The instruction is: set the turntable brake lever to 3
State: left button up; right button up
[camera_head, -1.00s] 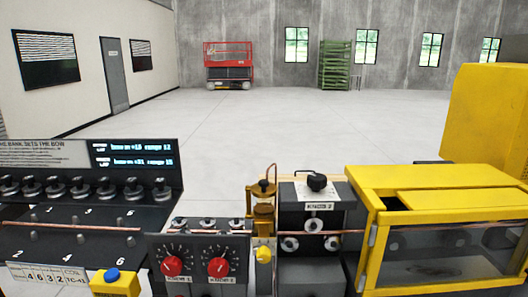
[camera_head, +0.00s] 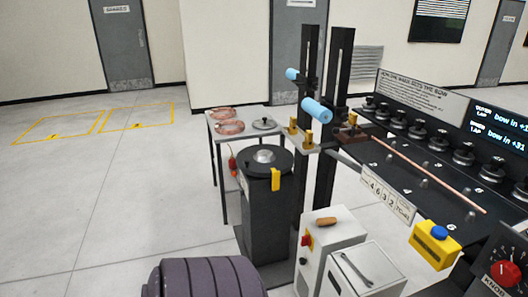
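The turntable (camera_head: 265,158) is a round black disc with a silver hub on top of a dark grey pedestal (camera_head: 266,222), left of the bench in the head view. A yellow upright piece (camera_head: 276,180) sits at the front of its rim. A small red-orange handle (camera_head: 232,163) shows at its left side. I cannot tell which of these is the brake lever, and no scale numbers on the turntable are readable. Neither of my grippers is in view.
A white box (camera_head: 330,238) with a red button stands front right. The sloped bench (camera_head: 400,185) holds a copper tube (camera_head: 430,176). Floor at left is clear.

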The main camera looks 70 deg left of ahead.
aim_at(233, 174)
jog(key=u, duration=2.55)
jog(key=i+z, duration=0.1)
jog(key=i, duration=0.15)
